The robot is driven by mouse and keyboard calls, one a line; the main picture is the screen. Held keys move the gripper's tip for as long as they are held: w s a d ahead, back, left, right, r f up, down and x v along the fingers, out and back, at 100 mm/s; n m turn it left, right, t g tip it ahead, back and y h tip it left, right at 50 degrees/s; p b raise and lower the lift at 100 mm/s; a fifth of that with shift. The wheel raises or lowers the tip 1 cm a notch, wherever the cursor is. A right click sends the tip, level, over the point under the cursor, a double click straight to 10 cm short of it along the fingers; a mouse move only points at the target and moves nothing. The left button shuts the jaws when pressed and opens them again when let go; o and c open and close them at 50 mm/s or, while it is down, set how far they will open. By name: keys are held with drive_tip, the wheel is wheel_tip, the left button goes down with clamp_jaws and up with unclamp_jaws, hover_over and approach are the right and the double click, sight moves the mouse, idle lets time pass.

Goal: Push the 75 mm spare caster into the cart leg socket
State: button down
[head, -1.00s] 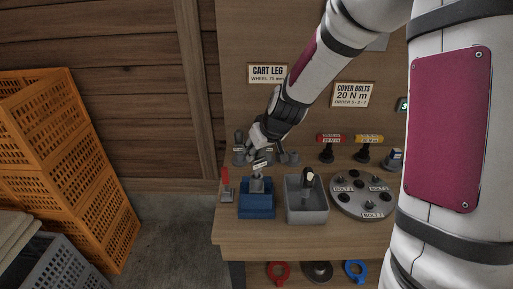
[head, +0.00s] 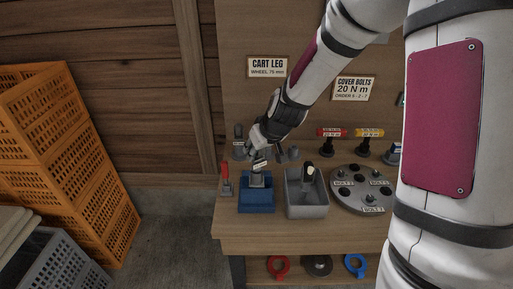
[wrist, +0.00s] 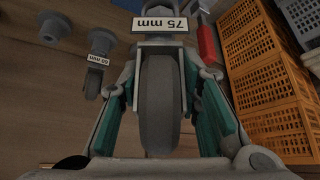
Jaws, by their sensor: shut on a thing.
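My gripper (wrist: 160,115) is shut on the 75 mm caster, its teal fingers on both sides of the grey wheel (wrist: 158,105). The caster's white 75 mm label (wrist: 163,23) shows upside down in the wrist view. In the head view my gripper (head: 262,143) points down over the blue block (head: 257,205), and the label (head: 260,166) sits just above a grey upright part (head: 257,180) in that block, below the CART LEG sign (head: 268,68). The caster's stem and the socket mouth are hidden, so I cannot tell how far they meet.
A 60 mm caster (wrist: 95,65) stands behind, beside other grey parts. A red-handled item (head: 226,178) stands left of the block. A grey bin (head: 307,205) and a bolt disc (head: 365,205) are to the right. Orange crates (head: 65,150) stand on the floor at left.

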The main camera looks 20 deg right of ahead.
drive_tip(key=shift+f, duration=0.2)
drive_tip(key=c, duration=1.1)
unclamp_jaws()
drive_tip(key=shift+v, duration=5.95)
drive_tip(key=s+r, duration=0.3)
drive_tip(key=s, duration=0.5)
drive_tip(key=s+a+r+m+h, duration=0.1)
drive_tip(key=s+r, duration=0.3)
drive_tip(key=s, duration=0.3)
drive_tip(key=s+r+m, duration=0.1)
drive_tip(key=s+r, duration=0.3)
drive_tip(key=s, duration=0.4)
drive_tip(key=shift+s+a+g, duration=0.2)
drive_tip(key=shift+s+g, duration=0.1)
drive_tip(key=shift+g, duration=0.1)
